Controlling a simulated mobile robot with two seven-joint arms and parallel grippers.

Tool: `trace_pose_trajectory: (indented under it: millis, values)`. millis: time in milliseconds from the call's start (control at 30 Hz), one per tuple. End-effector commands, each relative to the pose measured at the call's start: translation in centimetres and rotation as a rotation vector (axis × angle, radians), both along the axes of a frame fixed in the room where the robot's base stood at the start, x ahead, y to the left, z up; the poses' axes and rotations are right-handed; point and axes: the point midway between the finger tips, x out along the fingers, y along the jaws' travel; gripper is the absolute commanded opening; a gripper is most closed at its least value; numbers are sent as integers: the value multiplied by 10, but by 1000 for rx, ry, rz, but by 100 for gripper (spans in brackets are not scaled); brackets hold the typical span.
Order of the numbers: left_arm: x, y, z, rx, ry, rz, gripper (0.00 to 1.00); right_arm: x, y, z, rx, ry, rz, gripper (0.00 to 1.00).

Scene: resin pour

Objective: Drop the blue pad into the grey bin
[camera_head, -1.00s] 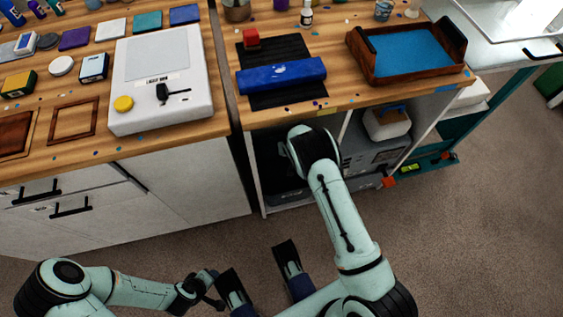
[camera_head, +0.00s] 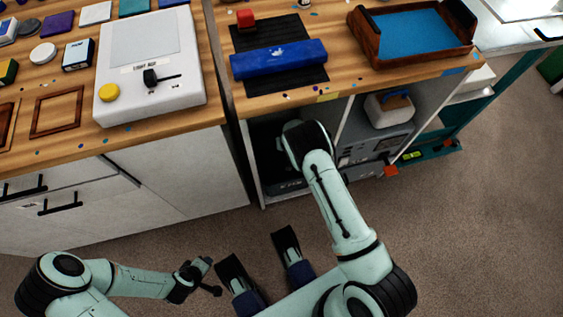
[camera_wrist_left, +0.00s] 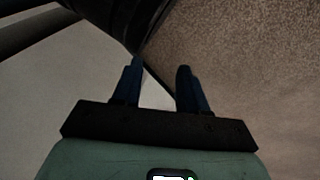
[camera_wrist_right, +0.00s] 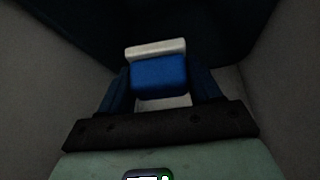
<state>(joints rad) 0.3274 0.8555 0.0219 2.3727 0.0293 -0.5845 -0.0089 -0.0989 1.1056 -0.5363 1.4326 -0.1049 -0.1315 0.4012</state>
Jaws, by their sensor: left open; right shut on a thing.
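My right gripper (camera_wrist_right: 160,85) is shut on a blue pad (camera_wrist_right: 160,76) with white edges, seen in the right wrist view. In the head view my right arm reaches into the left compartment under the bench, so this gripper and the pad are hidden there. A dark grey thing with lettering (camera_head: 290,186) shows low in that compartment; it may be the grey bin, mostly hidden by my arm. Grey surfaces flank the gripper in the right wrist view; I cannot tell whether they are bin walls. My left gripper (camera_wrist_left: 158,88) is open and empty above the carpet.
The shelf's upright divider (camera_head: 342,135) stands right of my right arm. Beyond it are a grey box (camera_head: 376,150) and a white container (camera_head: 388,108). On the bench are a blue roll-like thing (camera_head: 278,60), a wooden tray (camera_head: 395,58) and a light box (camera_head: 150,85).

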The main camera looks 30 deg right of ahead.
Motion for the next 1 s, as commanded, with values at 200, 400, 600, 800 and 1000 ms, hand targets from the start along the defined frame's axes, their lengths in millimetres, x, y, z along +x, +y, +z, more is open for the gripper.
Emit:
trace_pose_trajectory:
  millis: [200,400,600,800,1000]
  values:
    - [0,0,1,0,0,0,43,0,0,1,0,-1,0,80]
    - [0,0,1,0,0,0,43,0,0,1,0,0,0,93]
    - [1,-1,3,-1,-3,-1,43,-1,1,5,0,0,0,93]
    - [9,-6,25,-7,-37,-9,43,-15,6,34,1,-2,0,93]
    - [-21,-21,42,-44,42,-38,43,-37,14,75,1,-2,-1,93]
